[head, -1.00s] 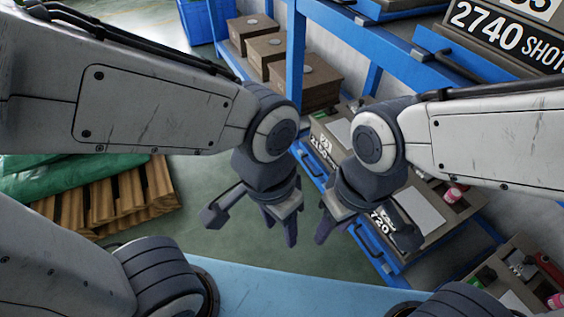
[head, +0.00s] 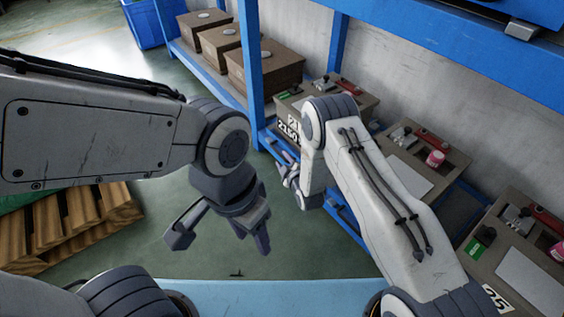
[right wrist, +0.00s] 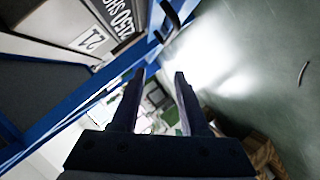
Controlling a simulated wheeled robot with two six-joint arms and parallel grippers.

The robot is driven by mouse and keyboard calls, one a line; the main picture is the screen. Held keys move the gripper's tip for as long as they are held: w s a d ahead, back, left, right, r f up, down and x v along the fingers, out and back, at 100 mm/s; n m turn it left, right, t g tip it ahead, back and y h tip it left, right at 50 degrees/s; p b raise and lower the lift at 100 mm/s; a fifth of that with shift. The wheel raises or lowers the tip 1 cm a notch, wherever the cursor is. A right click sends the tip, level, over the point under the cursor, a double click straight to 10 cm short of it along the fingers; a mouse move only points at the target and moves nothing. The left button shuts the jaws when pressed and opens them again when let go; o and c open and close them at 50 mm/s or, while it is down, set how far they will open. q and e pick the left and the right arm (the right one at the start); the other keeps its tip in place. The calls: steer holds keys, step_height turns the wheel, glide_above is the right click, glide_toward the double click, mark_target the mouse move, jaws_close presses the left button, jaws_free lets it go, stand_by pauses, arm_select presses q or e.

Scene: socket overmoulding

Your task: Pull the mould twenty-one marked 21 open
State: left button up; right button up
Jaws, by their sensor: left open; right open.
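The mould twenty-one (head: 318,94) is a brown-grey block on the blue rack, with a white 21 label and a 2150 shots plate facing the aisle. In the right wrist view its 21 label (right wrist: 90,40) is at the upper left, and a dark curved handle (right wrist: 168,14) shows at the top. My right gripper (head: 284,165) is open and empty beside the front of this mould, apart from the handle. Its fingers also show in the right wrist view (right wrist: 158,78). My left gripper (head: 252,236) is open and empty over the floor.
More moulds (head: 425,152) stand along the rack toward the right, one labelled 25 (head: 497,297). Brown boxes (head: 262,66) sit on the rack further back, beside a blue upright (head: 250,60). A wooden pallet (head: 65,222) is at left. The floor between is clear.

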steer(key=t, duration=0.1)
glide_toward(283, 158)
steer(key=w, duration=0.1)
steer(key=f+b, duration=0.1)
steer(key=shift+n+t, duration=0.3)
steer(key=shift+n, duration=0.1)
steer(key=b+x, duration=0.3)
steer(key=x, duration=0.1)
steer(key=b+x, duration=0.3)
steer(key=x, duration=0.2)
steer(key=shift+a+f, duration=0.15)
steer(key=shift+a, duration=0.1)
steer(key=shift+w+a, duration=0.25)
steer(key=shift+w, duration=0.4)
jaws_close()
steer(key=shift+d, duration=0.1)
